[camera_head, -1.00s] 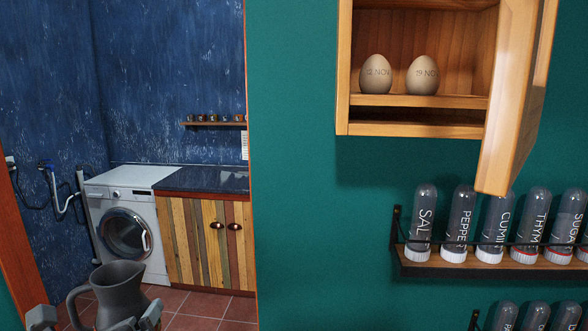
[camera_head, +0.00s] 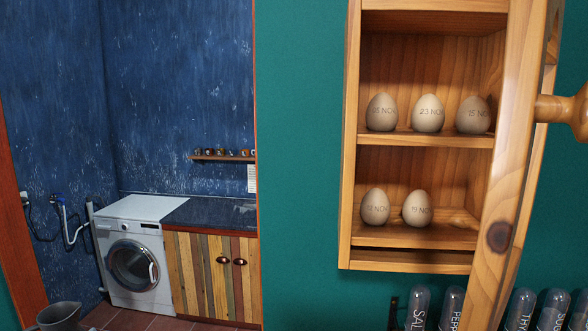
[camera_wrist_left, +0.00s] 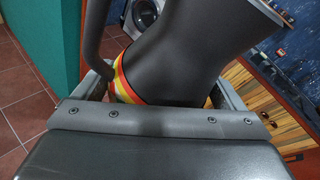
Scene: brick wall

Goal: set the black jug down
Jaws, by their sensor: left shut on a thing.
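The black jug (camera_head: 60,316) shows only its rim and upper part at the bottom left of the head view. In the left wrist view the dark grey jug (camera_wrist_left: 190,50) fills the upper middle, with its handle to the left and a red, orange and yellow band on its lower part. My left gripper (camera_wrist_left: 165,92) is shut on the jug, with a finger on either side of it. The jug's base is hidden behind the gripper. Tiled floor shows beyond it. My right gripper is in neither view.
A wooden wall cabinet (camera_head: 350,150) holds several eggs; its door (camera_head: 510,170) stands open towards me. Spice tubes (camera_head: 452,308) stand below. A washing machine (camera_head: 132,262) and a plank-fronted counter (camera_head: 212,277) stand beyond the opening at left.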

